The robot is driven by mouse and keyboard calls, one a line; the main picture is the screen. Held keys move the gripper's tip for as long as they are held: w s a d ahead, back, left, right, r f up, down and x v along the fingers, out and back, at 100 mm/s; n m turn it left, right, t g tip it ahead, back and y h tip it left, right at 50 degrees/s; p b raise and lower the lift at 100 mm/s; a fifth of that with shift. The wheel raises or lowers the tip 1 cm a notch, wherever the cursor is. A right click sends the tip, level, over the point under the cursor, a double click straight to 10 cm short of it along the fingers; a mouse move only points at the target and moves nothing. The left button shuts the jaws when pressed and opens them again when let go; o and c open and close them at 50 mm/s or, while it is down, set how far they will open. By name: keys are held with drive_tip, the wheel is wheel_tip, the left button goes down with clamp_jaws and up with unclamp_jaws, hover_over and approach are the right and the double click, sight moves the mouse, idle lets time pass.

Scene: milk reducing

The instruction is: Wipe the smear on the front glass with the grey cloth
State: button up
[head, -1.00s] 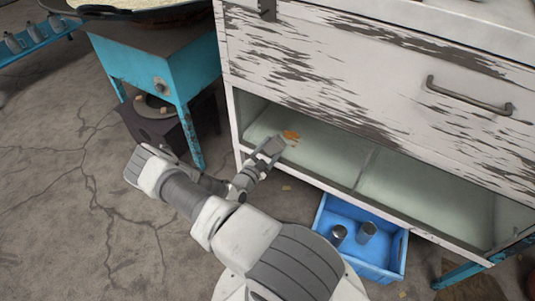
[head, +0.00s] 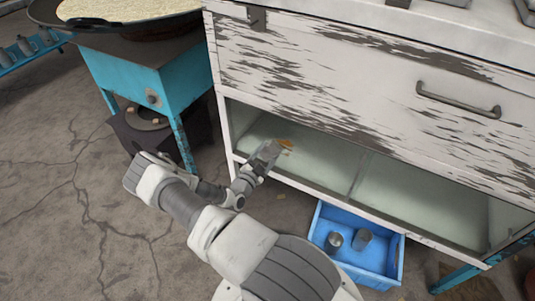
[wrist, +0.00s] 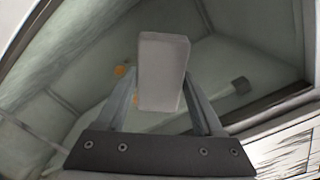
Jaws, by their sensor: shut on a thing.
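My gripper (head: 258,163) is shut on the grey cloth (wrist: 163,72), a pale block-like pad between the two fingers in the wrist view. In the head view the cloth (head: 269,150) is held at the left pane of the cabinet's front glass (head: 315,160). The orange smear (head: 286,144) shows just beyond the cloth's upper right edge. In the wrist view small orange patches of smear (wrist: 123,71) show left of the cloth, and the cloth hides part of that area. I cannot tell whether the cloth touches the glass.
A blue crate (head: 312,238) with metal cups stands on the floor below the cabinet. A turquoise stove stand (head: 135,80) with a wide pan (head: 95,22) is at the left. The worn white drawer (head: 330,75) with its handle (head: 458,99) is above the glass.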

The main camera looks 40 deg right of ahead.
drive_tip(key=shift+b+x, duration=0.35)
drive_tip(key=shift+x, duration=0.55)
drive_tip(key=shift+s, duration=0.1)
